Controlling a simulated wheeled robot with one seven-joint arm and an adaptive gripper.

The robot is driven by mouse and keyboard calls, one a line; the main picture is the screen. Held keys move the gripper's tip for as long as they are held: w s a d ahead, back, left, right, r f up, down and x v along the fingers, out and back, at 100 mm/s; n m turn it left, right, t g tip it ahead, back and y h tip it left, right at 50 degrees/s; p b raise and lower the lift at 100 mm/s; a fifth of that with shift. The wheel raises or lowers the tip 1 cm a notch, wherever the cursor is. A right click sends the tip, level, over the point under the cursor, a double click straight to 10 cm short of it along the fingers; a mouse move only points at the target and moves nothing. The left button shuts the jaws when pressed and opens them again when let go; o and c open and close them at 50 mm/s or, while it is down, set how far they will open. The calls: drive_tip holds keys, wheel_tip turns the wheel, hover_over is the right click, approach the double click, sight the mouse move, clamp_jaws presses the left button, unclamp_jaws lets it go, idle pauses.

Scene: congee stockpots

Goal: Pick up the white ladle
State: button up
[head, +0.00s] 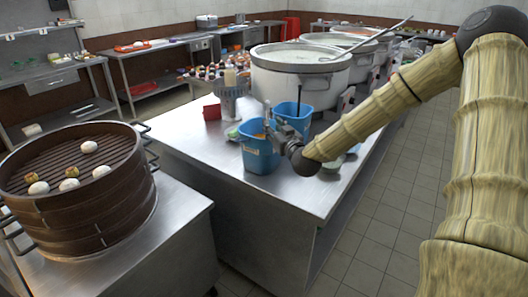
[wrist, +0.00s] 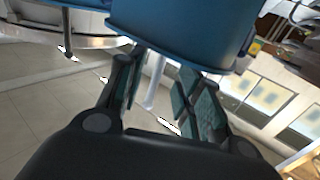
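My gripper (head: 275,128) is over the steel counter, at the blue containers. In the wrist view its two fingers (wrist: 160,92) are apart. A slim whitish piece (wrist: 154,84) shows in the gap between them, below the edge of a blue container; it may be part of the white ladle, but I cannot tell, nor whether a finger touches it. In the head view one blue container (head: 260,158) stands in front and another blue container (head: 293,112) behind it. I cannot pick out a white ladle there; my gripper covers part of this area.
A large steel pot (head: 300,78) stands behind the containers, with more pots beyond. A long-handled metal utensil (head: 385,38) rests across its top. A red box (head: 212,112) is left of the containers. A round steamer (head: 75,190) with buns stands at left. The tiled floor (head: 385,215) is clear.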

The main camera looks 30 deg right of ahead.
sight(268, 120)
drive_tip(key=shift+w+d+r+p, duration=0.1)
drive_tip(key=shift+w+d+p, duration=0.1)
drive_tip(key=shift+w, duration=0.65)
drive_tip(key=shift+w+d+r+p, duration=0.1)
drive_tip(key=shift+w+p, duration=0.05)
drive_tip(key=shift+w, duration=0.75)
drive_tip(key=shift+w+d+r+p, duration=0.1)
drive_tip(key=shift+w+d+p, duration=0.1)
drive_tip(key=shift+w, duration=0.65)
drive_tip(key=shift+a, duration=0.1)
clamp_jaws()
